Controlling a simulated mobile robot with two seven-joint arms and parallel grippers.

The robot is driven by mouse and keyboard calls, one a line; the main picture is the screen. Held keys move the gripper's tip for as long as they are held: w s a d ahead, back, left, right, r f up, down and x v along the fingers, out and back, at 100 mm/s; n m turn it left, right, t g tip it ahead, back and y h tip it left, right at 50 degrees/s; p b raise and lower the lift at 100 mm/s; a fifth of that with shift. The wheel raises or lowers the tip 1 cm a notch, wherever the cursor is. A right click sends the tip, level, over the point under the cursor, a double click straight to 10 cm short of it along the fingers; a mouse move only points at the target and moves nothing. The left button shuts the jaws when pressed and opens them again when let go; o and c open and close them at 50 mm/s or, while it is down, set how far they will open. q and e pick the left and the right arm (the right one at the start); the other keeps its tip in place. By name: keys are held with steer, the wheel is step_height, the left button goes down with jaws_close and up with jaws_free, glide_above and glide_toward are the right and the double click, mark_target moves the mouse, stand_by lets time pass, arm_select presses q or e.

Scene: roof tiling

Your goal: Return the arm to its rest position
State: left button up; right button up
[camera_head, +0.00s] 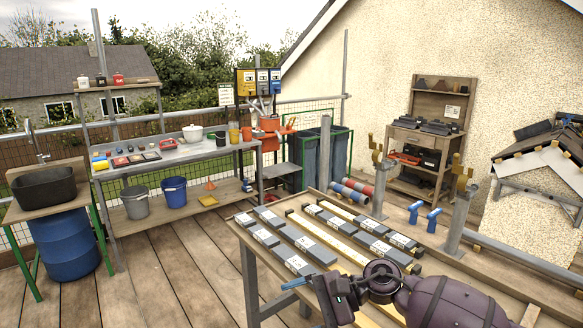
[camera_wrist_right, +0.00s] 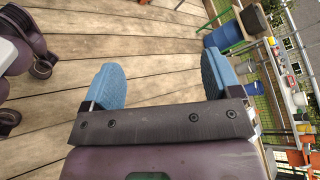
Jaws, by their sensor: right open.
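My right arm comes in from the bottom right of the head view. Its gripper (camera_head: 297,283) is at the near left edge of the work table (camera_head: 243,236), with a blue finger showing. My left gripper is in neither view.
Grey tiles (camera_head: 296,265) and yellowish wooden battens (camera_head: 320,246) lie on the work table, beside two blue-handled tools (camera_head: 433,219). Posts (camera_head: 457,222) rise along its far side. The deck (camera_head: 175,270) left of the table is open. A bench (camera_head: 185,152) stands behind.

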steer(key=s+d+f+n+t+h+b, duration=0.1)
steer(key=s+d+f+n+t+h, duration=0.1)
steer(key=d+f+n+t, duration=0.5)
steer(key=s+d+f+n+t+h+b, duration=0.1)
steer(key=s+d+f+n+t+h, duration=0.3)
steer(key=n, duration=0.8)
steer(key=d+f+n+t+b, duration=0.15)
steer(key=f+n+t, duration=0.25)
steer(key=n+t, duration=0.4)
steer(key=s+d+f+m+g+h+b, duration=0.1)
steer(key=s+d+f+m+g+h, duration=0.5)
steer(key=s+d+f+m, duration=0.7)
steer(key=s+f+m+h, duration=0.1)
steer(key=s+m+h, duration=0.1)
steer(key=m, duration=0.3)
steer(key=shift+s+d, duration=0.15)
steer(key=shift+s, duration=0.55)
